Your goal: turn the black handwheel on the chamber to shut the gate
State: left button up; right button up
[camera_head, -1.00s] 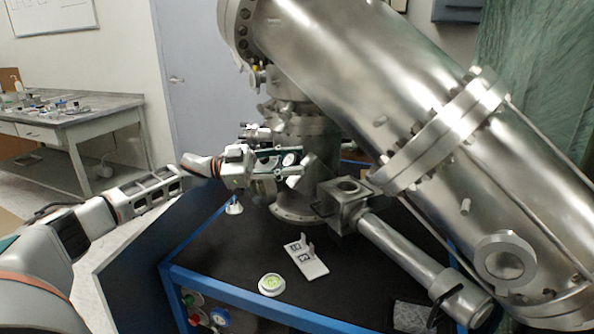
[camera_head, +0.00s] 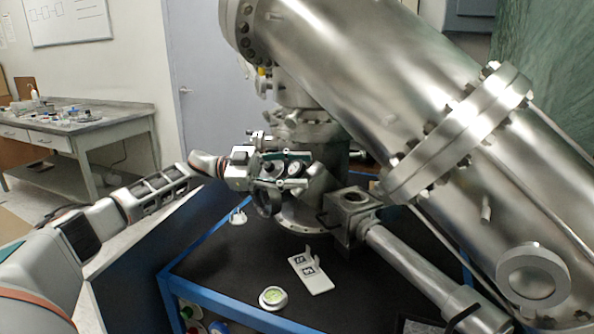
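The steel chamber (camera_head: 370,80) slants across the view from top centre to lower right. A dark ring (camera_head: 266,205), which looks like the black handwheel, shows just below my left gripper, in front of the upright steel column (camera_head: 318,150); its upper part is hidden by the gripper. My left gripper (camera_head: 300,170) comes in from the left, its two fingers apart, one above the other. A round pale-faced part and a dark knob show between the fingers; I cannot tell whether the fingers touch them. My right gripper is out of view.
A black-topped bench with a blue frame (camera_head: 215,312) carries the chamber. On it are a white plate with an upright tab (camera_head: 315,278), a round green-faced level (camera_head: 272,298) and a small white piece (camera_head: 238,217). A side table (camera_head: 90,130) stands far left.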

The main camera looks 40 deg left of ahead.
pick_arm(q)
jog(key=v, duration=1.2)
dwell(0.3)
